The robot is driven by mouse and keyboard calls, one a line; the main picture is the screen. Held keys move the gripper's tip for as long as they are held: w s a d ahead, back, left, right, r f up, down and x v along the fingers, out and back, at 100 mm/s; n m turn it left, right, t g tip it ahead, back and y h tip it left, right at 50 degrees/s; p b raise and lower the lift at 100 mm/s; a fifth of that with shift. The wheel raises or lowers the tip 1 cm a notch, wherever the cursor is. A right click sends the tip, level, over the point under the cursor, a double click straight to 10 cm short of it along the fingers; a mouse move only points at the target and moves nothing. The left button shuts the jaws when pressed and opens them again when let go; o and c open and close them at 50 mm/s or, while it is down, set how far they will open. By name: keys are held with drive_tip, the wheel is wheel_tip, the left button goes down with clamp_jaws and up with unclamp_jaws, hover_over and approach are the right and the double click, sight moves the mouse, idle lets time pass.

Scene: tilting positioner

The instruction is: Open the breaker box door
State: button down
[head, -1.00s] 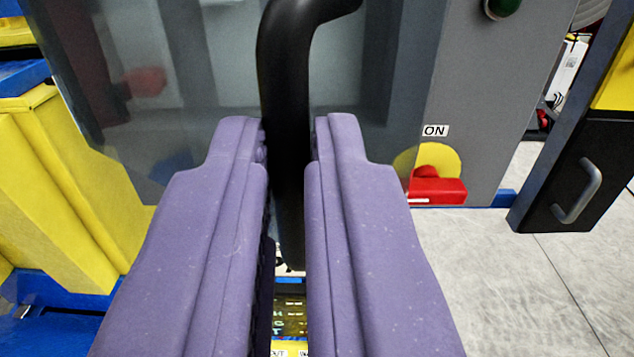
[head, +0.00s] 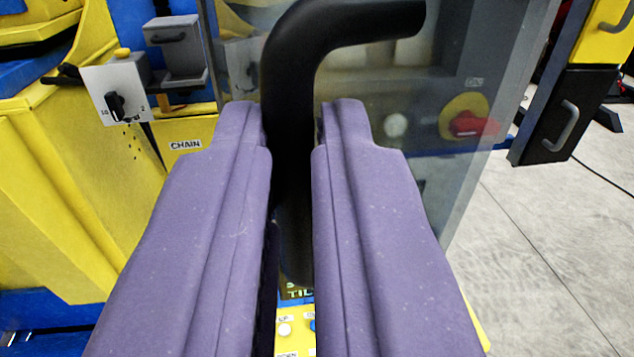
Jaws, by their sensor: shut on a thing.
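The breaker box door (head: 440,195) is a see-through, tinted panel in the upper middle and right of the head view. Its thick black bent handle (head: 350,38) rises between my fingers and bends to the right at the top. My gripper (head: 293,115), with two purple fingers, is shut on the upright part of the handle. The handle's lower part is largely hidden between the fingers. A red switch on a yellow disc (head: 468,121) shows through the panel. How far the door stands open is hard to tell.
A grey control box with a black knob (head: 116,102) and a yellow part labelled CHAIN (head: 187,144) stand at left. A black cabinet with a grey handle (head: 563,125) is at right. Bare concrete floor (head: 545,230) lies at lower right.

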drive_tip(key=s+a+m+g+h+p, duration=0.1)
drive_tip(key=a+m+g+h+p, duration=0.1)
drive_tip(key=a+m+h+p, duration=0.4)
drive_tip(key=a+h+p, duration=0.4)
drive_tip(key=a+p, duration=0.4)
drive_tip(key=shift+s+a+f+m, duration=0.15)
drive_tip(key=shift+a+f+m, duration=0.2)
drive_tip(key=shift+m, duration=0.05)
